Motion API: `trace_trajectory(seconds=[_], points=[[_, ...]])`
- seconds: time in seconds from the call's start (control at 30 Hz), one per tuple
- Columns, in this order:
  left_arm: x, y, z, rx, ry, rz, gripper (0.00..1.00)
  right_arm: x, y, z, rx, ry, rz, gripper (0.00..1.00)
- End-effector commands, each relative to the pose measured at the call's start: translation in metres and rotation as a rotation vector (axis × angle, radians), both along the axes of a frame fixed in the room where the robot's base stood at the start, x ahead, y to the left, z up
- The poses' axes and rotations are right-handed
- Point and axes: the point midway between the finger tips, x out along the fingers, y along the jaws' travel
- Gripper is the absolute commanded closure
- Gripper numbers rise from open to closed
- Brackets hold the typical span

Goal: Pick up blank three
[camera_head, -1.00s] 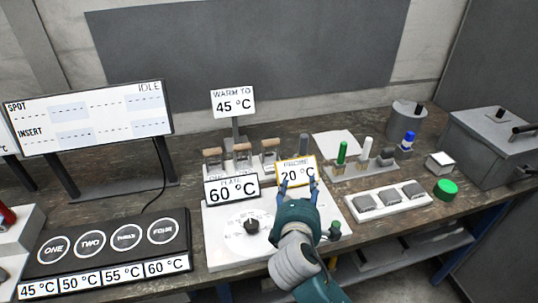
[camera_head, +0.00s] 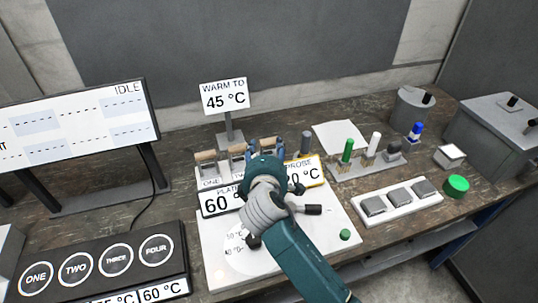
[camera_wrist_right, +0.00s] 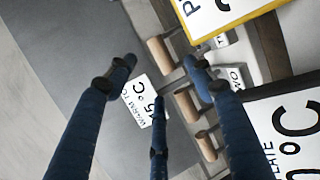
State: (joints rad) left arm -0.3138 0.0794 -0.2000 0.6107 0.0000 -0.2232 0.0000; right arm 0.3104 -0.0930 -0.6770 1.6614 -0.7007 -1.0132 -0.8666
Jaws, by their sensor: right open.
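The blanks stand in a row in a pale rack, each with a wooden handle. In the head view blank one (camera_head: 205,157) and blank two (camera_head: 238,152) show left of my right gripper (camera_head: 266,144), which hides most of the third blank. In the right wrist view the uppermost wooden handle, blank three (camera_wrist_right: 160,50), appears between the spread fingertips of my right gripper (camera_wrist_right: 157,72). The gripper is open and empty, fingers pointing toward the rack; whether they touch the handle I cannot tell. My left gripper is not in view.
The "WARM TO 45 °C" sign (camera_head: 225,97) stands behind the rack. The "PLATE 60" sign (camera_head: 218,202) and yellow-framed "PROBE" sign (camera_head: 314,183) stand in front, close to my wrist. A grey rod (camera_head: 306,144) and a holder with coloured-cap tools (camera_head: 366,168) stand to the right.

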Motion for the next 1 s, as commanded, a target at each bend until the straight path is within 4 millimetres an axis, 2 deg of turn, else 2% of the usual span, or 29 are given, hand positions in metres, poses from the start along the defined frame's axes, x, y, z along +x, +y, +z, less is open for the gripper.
trace_trajectory(seconds=[0.17,0.3,0.47,0.77,1.0], points=[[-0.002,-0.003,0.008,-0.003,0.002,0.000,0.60,0.013,-0.003,-0.002,-0.002,0.001,-0.002,0.47],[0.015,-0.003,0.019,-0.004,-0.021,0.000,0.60,0.033,-0.007,-0.007,-0.002,0.001,-0.002,0.47],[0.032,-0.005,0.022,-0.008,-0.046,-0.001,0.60,0.049,-0.007,-0.015,0.000,0.000,-0.001,0.47],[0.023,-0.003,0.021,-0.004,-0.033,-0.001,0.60,0.053,-0.007,-0.018,0.001,0.000,0.000,0.47],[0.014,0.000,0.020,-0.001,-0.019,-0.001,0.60,0.052,-0.007,-0.018,0.000,0.000,0.000,0.93]])
